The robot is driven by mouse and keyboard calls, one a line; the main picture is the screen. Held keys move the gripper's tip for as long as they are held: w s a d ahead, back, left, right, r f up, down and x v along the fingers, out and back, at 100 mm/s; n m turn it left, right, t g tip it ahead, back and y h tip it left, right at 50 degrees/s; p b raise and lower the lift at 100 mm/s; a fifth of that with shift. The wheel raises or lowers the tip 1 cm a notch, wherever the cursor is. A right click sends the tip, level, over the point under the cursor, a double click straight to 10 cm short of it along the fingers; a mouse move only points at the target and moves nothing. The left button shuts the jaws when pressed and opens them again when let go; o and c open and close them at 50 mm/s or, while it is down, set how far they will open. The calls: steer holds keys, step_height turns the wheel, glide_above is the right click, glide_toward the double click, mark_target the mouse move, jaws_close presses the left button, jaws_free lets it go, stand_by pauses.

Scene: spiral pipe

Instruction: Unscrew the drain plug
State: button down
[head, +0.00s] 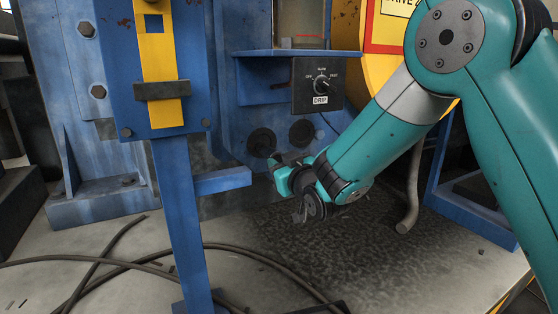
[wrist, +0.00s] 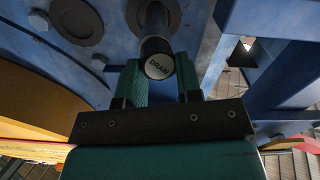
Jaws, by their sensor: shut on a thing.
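The drain plug (wrist: 159,66) shows in the wrist view as a round cap marked DRAIN on the end of a dark pipe (wrist: 155,20). My gripper (wrist: 159,78) has its two green fingers on either side of the cap and is shut on it. In the head view my gripper (head: 280,172) is low in front of the blue machine, below the drip control box. The plug is hidden there by the gripper and the blue structure. I cannot tell whether the plug's thread is loose.
A blue post (head: 180,215) with a yellow strip stands left of my gripper, with a short blue arm (head: 222,181) reaching toward it. The drip control box (head: 318,85) hangs above. Hoses (head: 130,262) lie on the floor, and a bent pipe (head: 412,190) is at right.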

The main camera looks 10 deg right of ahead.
steer(key=shift+s+f+n+p, duration=0.15)
steer(key=shift+n+p, duration=1.65)
steer(key=shift+n, duration=1.95)
steer(key=shift+w+f+n+p, duration=0.1)
steer(key=shift+f+n+p, duration=0.15)
steer(key=shift+n+p, duration=2.55)
steer(key=shift+s+f+n+p, duration=0.15)
steer(key=shift+n+p, duration=0.7)
steer(key=shift+n, duration=3.8)
steer(key=shift+s+f+b, duration=0.1)
steer(key=shift+f+b, duration=0.05)
steer(key=shift+b, duration=0.3)
steer(key=shift+s+d+b, duration=0.15)
steer(key=shift+s+b, duration=0.2)
steer(key=shift+b, duration=0.15)
steer(key=shift+s, duration=0.1)
